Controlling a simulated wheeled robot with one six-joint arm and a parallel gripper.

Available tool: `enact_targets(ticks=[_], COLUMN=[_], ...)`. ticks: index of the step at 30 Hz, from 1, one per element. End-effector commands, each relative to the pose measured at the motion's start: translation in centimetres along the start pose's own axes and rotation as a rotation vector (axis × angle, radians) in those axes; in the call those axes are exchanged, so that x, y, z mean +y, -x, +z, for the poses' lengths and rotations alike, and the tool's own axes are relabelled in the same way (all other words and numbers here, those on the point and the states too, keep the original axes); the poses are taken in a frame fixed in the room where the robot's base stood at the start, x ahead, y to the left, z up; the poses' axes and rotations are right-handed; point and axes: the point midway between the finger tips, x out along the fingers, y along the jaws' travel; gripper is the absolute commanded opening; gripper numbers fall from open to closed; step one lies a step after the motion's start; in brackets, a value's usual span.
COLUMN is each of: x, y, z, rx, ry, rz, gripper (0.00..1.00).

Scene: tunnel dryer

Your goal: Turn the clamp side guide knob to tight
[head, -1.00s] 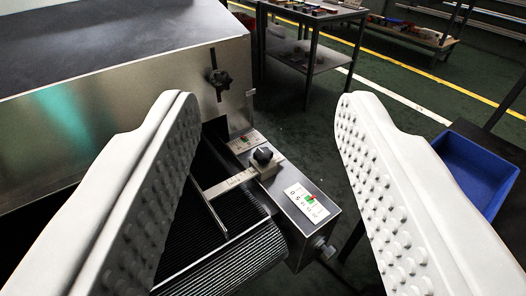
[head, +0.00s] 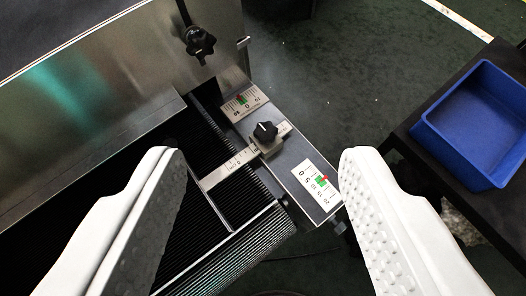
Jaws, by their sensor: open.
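The black side guide clamp knob (head: 265,132) sits on a small block on the grey side rail of the dryer, in the upper middle of the head view. A flat metal scale bar (head: 229,167) runs from under the knob block to the guide rail (head: 213,205) over the belt. My gripper (head: 262,165) is open and empty. Its two white, studded fingers frame the knob from left and right and touch nothing that I can see. Whether the knob is tight cannot be told from its look.
Another black knob (head: 199,41) is on the dryer's steel hood (head: 110,75). Two scale plates with green marks, one near the hood (head: 244,103) and one nearer (head: 317,183), lie on the side rail. A blue bin (head: 477,122) stands on a dark table at right. The ribbed belt (head: 235,250) is below.

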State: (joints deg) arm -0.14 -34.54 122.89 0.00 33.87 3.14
Motion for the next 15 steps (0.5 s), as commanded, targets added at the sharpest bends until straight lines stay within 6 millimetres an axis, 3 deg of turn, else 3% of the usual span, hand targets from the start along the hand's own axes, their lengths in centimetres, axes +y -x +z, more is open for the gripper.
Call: enact_targets(ticks=[3, 15], x=[-0.1, -0.3], y=[-2.6, -9.8], z=[-0.9, -2.5], rx=[-0.124, -0.533], ry=[-0.013, -0.054], rz=[0.007, 0.043], gripper=[0.53, 0.53])
